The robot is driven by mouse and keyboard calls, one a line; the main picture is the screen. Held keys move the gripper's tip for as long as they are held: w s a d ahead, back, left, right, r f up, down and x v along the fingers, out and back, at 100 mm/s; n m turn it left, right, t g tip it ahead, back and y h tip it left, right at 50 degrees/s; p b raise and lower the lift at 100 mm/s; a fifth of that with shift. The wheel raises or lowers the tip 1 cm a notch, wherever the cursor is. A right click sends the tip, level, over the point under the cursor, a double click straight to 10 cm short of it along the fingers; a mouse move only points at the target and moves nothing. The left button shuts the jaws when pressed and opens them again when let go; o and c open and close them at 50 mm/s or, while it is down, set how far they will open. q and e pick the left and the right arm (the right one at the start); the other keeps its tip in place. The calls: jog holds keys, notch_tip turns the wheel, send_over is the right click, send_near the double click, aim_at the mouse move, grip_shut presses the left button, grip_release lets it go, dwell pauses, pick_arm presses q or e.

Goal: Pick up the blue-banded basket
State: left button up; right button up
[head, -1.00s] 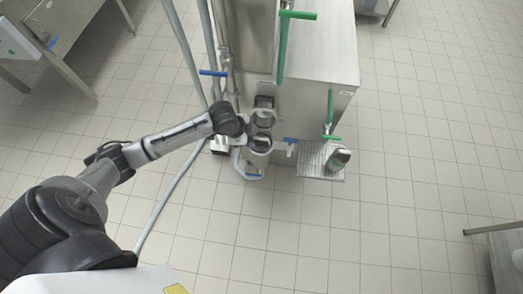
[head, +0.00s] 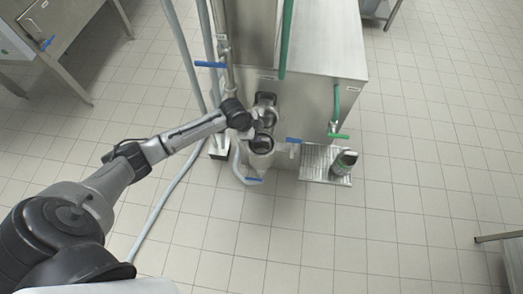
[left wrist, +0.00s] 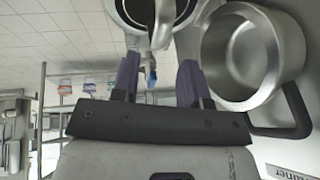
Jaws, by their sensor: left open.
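My left gripper (head: 254,128) is at the front of the steel machine, beside two round metal vessels. The upper vessel (head: 266,99) has a dark part on top; the lower one (head: 262,145) is just below my gripper. In the left wrist view my fingers (left wrist: 157,80) are open, with nothing gripped between them. An open metal pot (left wrist: 240,55) with a black handle is right of the fingers, apart from them. A second round metal vessel (left wrist: 150,15) is cut off at the top edge. I cannot make out a blue band on these vessels. My right gripper is not in view.
The tiled floor in front is clear.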

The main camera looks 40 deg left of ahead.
aim_at(261, 148)
pick_arm(q)
jog(key=b+x, duration=0.1)
jog(key=x, duration=0.3)
jog(key=shift+s+a+f+b, duration=0.1)
jog(key=shift+f+b, duration=0.1)
jog(key=shift+b, duration=0.15)
jog(key=shift+w+f, duration=0.25)
jog(key=shift+f, duration=0.3)
jog(key=shift+c, duration=0.5)
jog(key=shift+c, duration=0.8)
grip_shut()
